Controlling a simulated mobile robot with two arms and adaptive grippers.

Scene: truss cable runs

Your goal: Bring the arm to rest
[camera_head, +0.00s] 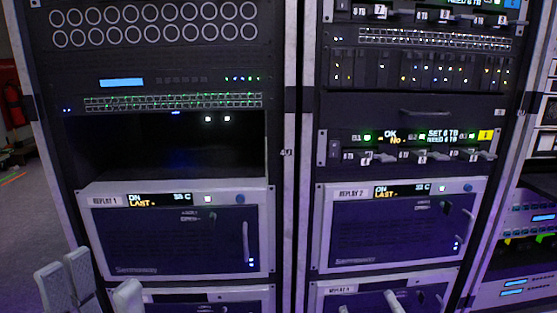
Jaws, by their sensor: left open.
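My left gripper (92,285) is at the bottom left, low in front of the left rack's edge. Its pale grey fingers stand apart with nothing between them, so it is open and empty. Its arm is out of frame below. Two small pale tips show at the bottom edge, in front of the lower right replay unit (425,298). They may belong to my right gripper, but too little shows to tell what they are or whether they are open or shut.
The left rack holds the REPLAY 1 unit (170,237) below a dark open bay (160,150). The right rack holds the REPLAY 2 unit (390,235) with its handle sticking out. A pale post (290,190) stands between the racks. Open floor (30,215) shows at the left.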

